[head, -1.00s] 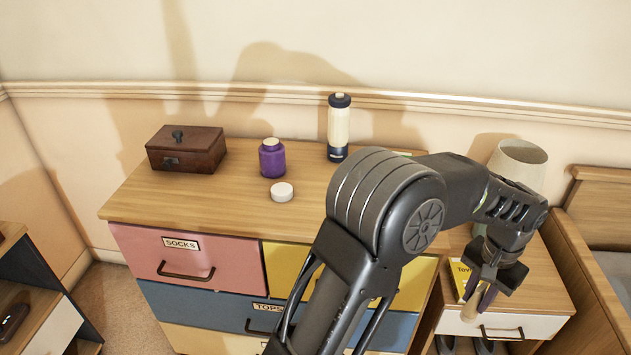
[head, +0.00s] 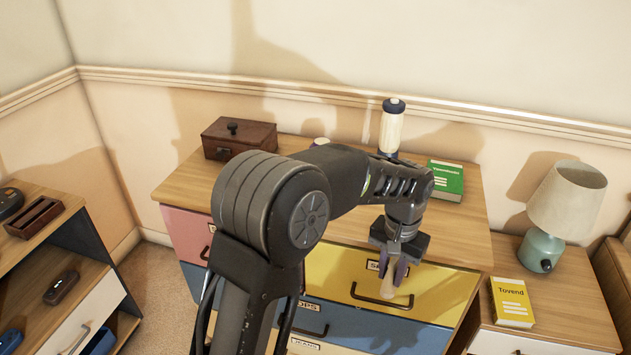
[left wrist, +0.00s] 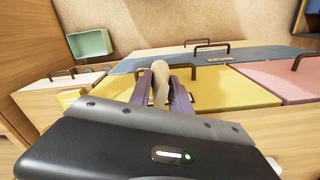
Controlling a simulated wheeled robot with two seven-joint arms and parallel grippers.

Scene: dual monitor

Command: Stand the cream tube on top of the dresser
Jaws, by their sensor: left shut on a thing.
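The cream tube (head: 388,288) is a pale beige, narrow thing between the fingers of my left gripper (head: 393,268). It hangs below the gripper in front of the yellow drawer, and its upper part is hidden by the fingers. In the left wrist view the tube (left wrist: 160,84) shows between the two purplish-grey fingers (left wrist: 160,92). The dresser (head: 455,222) has a wooden top and pink, yellow and blue drawer fronts. My left arm crosses in front of it. My right gripper is out of view.
On the dresser top stand a dark wooden box (head: 238,138), a cream and navy bottle (head: 391,128), a green book (head: 446,180) and a mostly hidden purple jar. The front right of the top is clear. A lamp (head: 566,200) and yellow book (head: 511,302) are on the nightstand.

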